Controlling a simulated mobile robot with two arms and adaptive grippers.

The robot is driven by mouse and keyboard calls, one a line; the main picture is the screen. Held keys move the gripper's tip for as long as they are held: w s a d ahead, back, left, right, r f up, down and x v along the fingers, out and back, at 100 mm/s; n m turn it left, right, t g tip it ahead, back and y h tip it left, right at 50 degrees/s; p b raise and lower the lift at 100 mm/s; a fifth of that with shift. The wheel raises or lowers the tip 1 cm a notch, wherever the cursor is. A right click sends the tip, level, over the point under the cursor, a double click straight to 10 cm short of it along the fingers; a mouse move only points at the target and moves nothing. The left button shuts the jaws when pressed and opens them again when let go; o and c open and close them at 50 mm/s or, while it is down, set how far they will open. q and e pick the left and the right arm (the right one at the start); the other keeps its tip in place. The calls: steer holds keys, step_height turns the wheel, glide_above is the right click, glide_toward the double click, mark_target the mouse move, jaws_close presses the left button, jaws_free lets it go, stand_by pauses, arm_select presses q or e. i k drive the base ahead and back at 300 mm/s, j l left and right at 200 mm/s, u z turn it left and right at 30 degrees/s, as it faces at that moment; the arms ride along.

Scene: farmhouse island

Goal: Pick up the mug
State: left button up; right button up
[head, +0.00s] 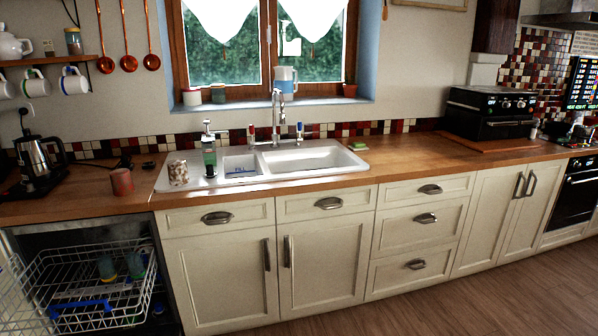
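Several mugs are in the head view. A pale patterned mug (178,172) stands upright on the left rim of the white sink (318,172). A reddish-brown mug or cup (121,182) stands on the wooden counter (85,205) just left of the sink. White mugs (74,81) hang under the shelf at the upper left. Neither of my grippers is in view.
An electric kettle (40,160) stands at the counter's left end. A soap bottle (209,155) and the tap (277,112) stand behind the patterned mug. A dishwasher rack (85,285) is pulled out below. The counter right of the sink is mostly clear.

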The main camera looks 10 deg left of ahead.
mark_target(178, 174)
steer(key=i+u, duration=0.25)
steer(key=i, duration=0.2)
steer(key=i+u, duration=0.3)
steer(key=i, duration=0.2)
steer(key=i+l+u, duration=0.25)
steer(key=i, duration=0.2)
steer(key=i+l+u, duration=0.25)
steer(key=i, duration=0.2)
